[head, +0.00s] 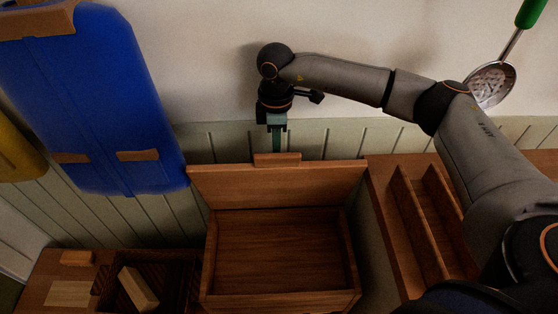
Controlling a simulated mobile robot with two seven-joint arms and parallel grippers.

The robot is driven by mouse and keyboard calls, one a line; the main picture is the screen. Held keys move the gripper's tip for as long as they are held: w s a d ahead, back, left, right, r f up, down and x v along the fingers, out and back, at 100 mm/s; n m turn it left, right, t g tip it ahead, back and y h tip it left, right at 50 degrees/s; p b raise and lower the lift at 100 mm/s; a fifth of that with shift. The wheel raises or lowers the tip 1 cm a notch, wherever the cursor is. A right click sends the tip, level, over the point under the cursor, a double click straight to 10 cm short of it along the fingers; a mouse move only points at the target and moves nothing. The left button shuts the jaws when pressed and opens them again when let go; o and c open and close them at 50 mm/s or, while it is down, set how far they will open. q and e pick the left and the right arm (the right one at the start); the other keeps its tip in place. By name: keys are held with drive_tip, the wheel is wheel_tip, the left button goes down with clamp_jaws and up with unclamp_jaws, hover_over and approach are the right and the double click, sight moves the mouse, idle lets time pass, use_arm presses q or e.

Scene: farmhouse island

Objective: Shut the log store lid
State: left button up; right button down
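The log store (280,302) is an open wooden box in the lower middle of the head view, and its inside looks empty. Its lid (278,185) stands raised at the back, with a small wooden block like a handle (277,159) on its top edge. My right gripper (278,150) points down just behind that block, close to the wall. Its fingertips are hidden by the lid edge, so I cannot tell whether they touch it or how far apart they are. My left gripper is not in view.
A wooden rack with dividers (410,225) stands to the right. At lower left a dark crate (180,275) holds a pale block (138,288). A blue item (100,100) hangs on the wall at left, and a green-handled skimmer (493,83) at upper right.

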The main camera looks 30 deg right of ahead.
drive_tip(key=shift+s+f, duration=0.1)
drive_tip(key=shift+f, duration=0.05)
drive_tip(key=shift+s+a+p, duration=0.15)
drive_tip(key=shift+s+a, duration=0.1)
drive_tip(key=shift+s, duration=0.25)
drive_tip(key=shift+s+a+p, duration=0.15)
drive_tip(key=shift+s+a, duration=0.1)
drive_tip(key=shift+s, duration=0.3)
drive_tip(key=shift+a+f, duration=0.1)
drive_tip(key=s, duration=0.1)
drive_tip(key=s+a, duration=0.1)
drive_tip(key=s+a+f, duration=0.1)
drive_tip(key=s, duration=0.1)
